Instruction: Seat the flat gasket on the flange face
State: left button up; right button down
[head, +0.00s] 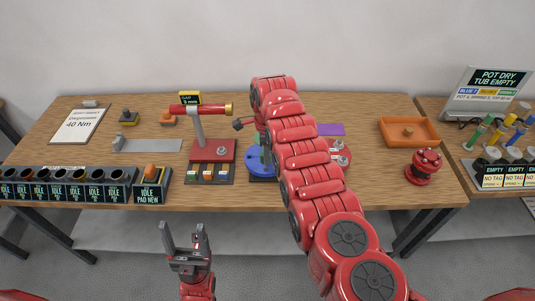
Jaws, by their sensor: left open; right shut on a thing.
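My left gripper (186,240) is open and empty in front of the table, below its front edge. My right arm reaches across the table, and its gripper (264,145) hangs mostly behind the arm, over a blue round base (262,169). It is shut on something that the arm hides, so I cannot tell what. The flange face cannot be made out; the middle of the workpiece area is covered by the arm. I cannot pick out the flat gasket. A red plate with round metal parts (341,159) shows partly just right of the arm.
A red pipe with a brass end (200,109) stands on a red base, left of the arm. Labelled dark cups (70,177) line the front left edge. A purple sheet (331,129), an orange tray (424,138) and a red fitting (423,167) lie to the right.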

jog(key=shift+f+b, duration=0.2)
jog(key=shift+b, duration=0.15)
notch_tip(320, 180, down, 8)
jog(key=b, duration=0.6)
jog(key=shift+r+b, duration=0.25)
jog(key=shift+b, duration=0.1)
jog(key=shift+f+b, duration=1)
jog(key=shift+f, duration=0.05)
jog(key=c, duration=0.7)
grip_release()
jog(key=shift+o, duration=0.2)
jog(key=shift+r, duration=0.15)
